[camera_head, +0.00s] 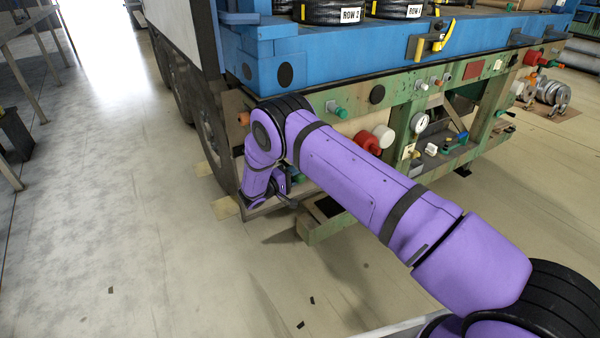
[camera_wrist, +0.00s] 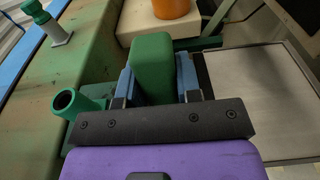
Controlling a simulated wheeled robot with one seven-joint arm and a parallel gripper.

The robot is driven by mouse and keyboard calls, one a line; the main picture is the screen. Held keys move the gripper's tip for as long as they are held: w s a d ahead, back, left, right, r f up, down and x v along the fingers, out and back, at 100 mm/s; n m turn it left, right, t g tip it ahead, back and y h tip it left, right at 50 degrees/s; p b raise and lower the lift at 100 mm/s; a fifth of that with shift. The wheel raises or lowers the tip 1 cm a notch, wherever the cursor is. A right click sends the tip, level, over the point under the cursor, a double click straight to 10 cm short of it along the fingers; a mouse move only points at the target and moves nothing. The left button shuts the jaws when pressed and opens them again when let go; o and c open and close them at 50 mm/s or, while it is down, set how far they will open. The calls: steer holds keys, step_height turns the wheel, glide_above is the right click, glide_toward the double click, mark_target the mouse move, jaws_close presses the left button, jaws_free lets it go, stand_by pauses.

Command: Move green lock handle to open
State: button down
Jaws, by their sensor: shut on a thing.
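The green lock handle (camera_wrist: 152,48) is a block-like grip in the middle of the wrist view. My gripper (camera_wrist: 155,78) is shut on it, with one blue-grey finger against each side. The lower part of the handle is hidden behind the dark gripper body. In the head view my purple arm reaches to the left end of the green truck frame (camera_head: 350,120). There the fingers and the handle are mostly hidden behind my arm, so I cannot tell the handle's angle from that view.
A green tube (camera_wrist: 78,102) sticks out close to the left of my gripper. An orange cap (camera_wrist: 170,8) is just beyond the handle. A grey panel (camera_wrist: 265,95) lies to the right. Red knobs (camera_head: 368,142) and a gauge (camera_head: 419,123) line the frame. Floor at left is clear.

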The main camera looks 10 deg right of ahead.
steer(key=shift+s+a+m+g+h, duration=0.2)
steer(key=shift+a+m+g, duration=0.15)
steer(key=shift+g, duration=0.25)
steer(key=shift+s+a+m+g+h, duration=0.1)
steer(key=shift+a+m+g+h, duration=0.1)
steer(key=shift+a+m+g, duration=0.3)
steer(key=shift+d, duration=0.15)
steer(key=c, duration=0.8)
jaws_free()
steer(key=shift+w, duration=0.1)
steer(key=v, duration=1)
steer(key=shift+a, duration=0.4)
